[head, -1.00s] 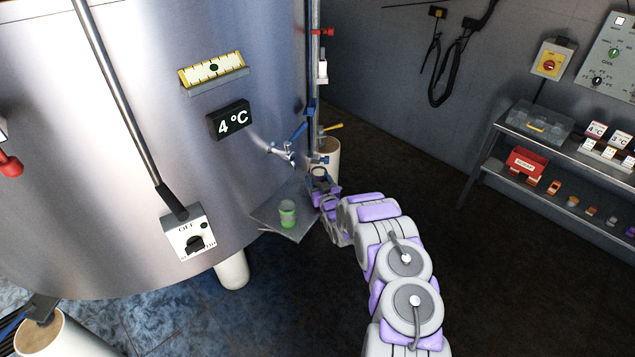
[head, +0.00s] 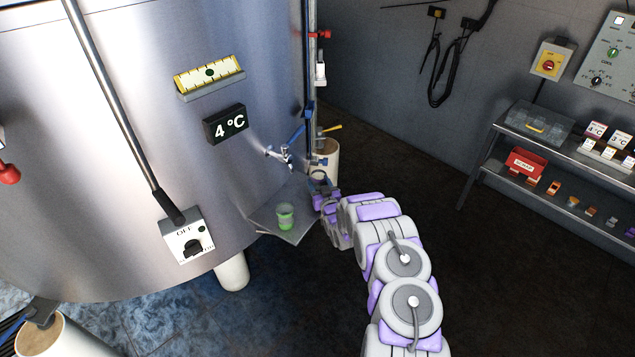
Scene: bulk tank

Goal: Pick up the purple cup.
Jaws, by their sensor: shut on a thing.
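My gripper (head: 320,188) is at the far end of my arm, beside the right edge of the small tray under the tank's tap. It is shut on a small, dark purplish cup (head: 319,178), which looks like the purple cup. The fingers and the lower part of the cup are small and partly hidden by the wrist. The cup is held to the right of the tray and below the tap.
The tap (head: 280,154) juts from the steel tank (head: 130,130) above. A tan cylinder (head: 326,160) stands behind my gripper. A shelf (head: 492,165) with small items is at right; dark floor between is clear.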

